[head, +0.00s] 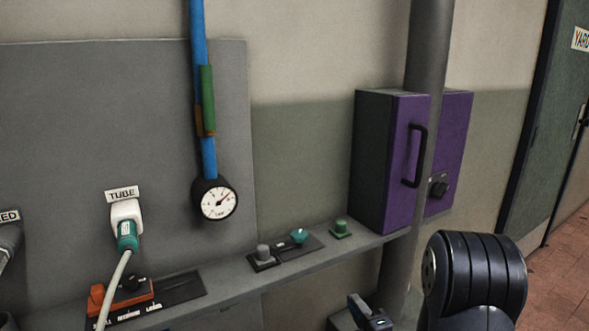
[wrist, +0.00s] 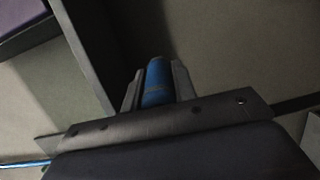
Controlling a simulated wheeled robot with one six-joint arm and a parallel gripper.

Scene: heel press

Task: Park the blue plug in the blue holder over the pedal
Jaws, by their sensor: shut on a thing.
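In the wrist view, my gripper (wrist: 158,85) is shut on the blue plug (wrist: 158,80), a blue rounded cylinder between the two grey fingers. The gripper body hides its lower part. In the head view, the dark end of my arm (head: 370,314) shows at the bottom edge, below the shelf and left of the black arm joint; the plug cannot be made out there. I cannot make out the blue holder or the pedal in either view.
A grey shelf (head: 225,282) runs along the wall with several small knobs. A purple-doored cabinet (head: 405,165) stands at its right end beside a grey vertical pipe (head: 428,45). A pressure gauge (head: 217,201) hangs below a blue pipe. In the wrist view, a dark panel edge (wrist: 85,50) lies close left.

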